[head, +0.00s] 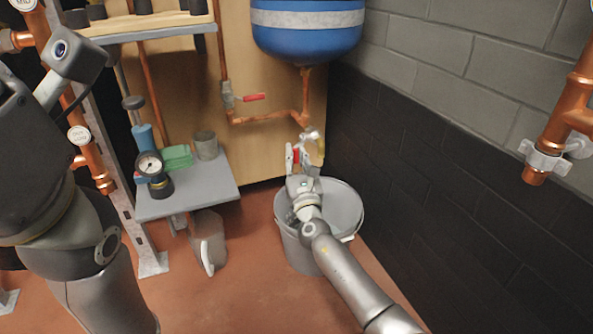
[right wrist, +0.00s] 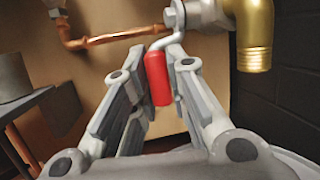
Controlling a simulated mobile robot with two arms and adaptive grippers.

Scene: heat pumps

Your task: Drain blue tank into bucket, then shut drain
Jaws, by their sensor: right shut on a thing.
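The blue tank (head: 307,38) with a pale band hangs on the wooden panel, with copper pipe running down from it. Below it is the drain valve with a brass spout (right wrist: 254,40) and a red handle (right wrist: 157,78). My right gripper (head: 299,152) is at this valve, shut on the red handle, which sits between its fingers in the right wrist view. The grey bucket (head: 347,212) stands on the floor under the valve, partly hidden by my right arm. No water stream is visible. My left arm is at the left; its gripper's fingers do not show.
Another valve with a red lever (head: 254,97) is on the pipe left of the drain. A small grey table (head: 187,201) holds a gauge, green cloths and a can. A grey jug (head: 208,241) stands on the floor. A block wall (head: 440,150) bounds the right.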

